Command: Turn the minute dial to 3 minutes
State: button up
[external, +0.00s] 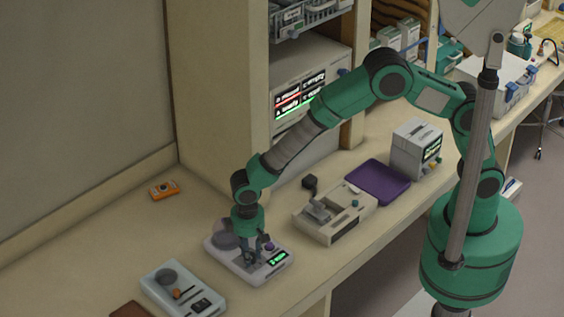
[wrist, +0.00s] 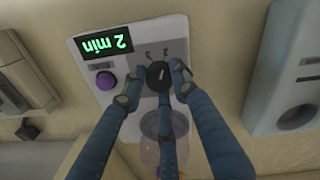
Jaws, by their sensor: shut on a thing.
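The white device (external: 284,271) stands on the bench below my gripper (external: 257,254). In the wrist view, its panel (wrist: 183,28) carries a black round minute dial (wrist: 158,74) with a light pointer line and small marks above it. The green display (wrist: 104,44) reads "2 min", upside down in this view. A purple button (wrist: 106,81) lies left of the dial. My gripper (wrist: 157,86) points down at the panel, its fingers shut around the dial. The dial's lower part is hidden by a finger. In the external view the fingers hide the dial.
A clear round cup-like part (wrist: 165,128) sits on the device close to the fingers. A pale blue-grey device (external: 158,272) stands to the left and a beige device (external: 347,231) to the right. An orange item (external: 164,189) lies behind. The bench between is bare.

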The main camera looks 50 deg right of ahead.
jog(key=n, duration=0.4)
jog(key=shift+n, duration=0.4)
jog(key=n, duration=0.4)
jog(key=shift+p, duration=0.4)
jog(key=o, duration=1.1)
jog(key=shift+o, duration=0.2)
jog(key=shift+r, duration=0.15)
notch_tip(320, 180, up, 12)
jog(key=shift+s, duration=0.25)
jog(key=shift+y, duration=0.3)
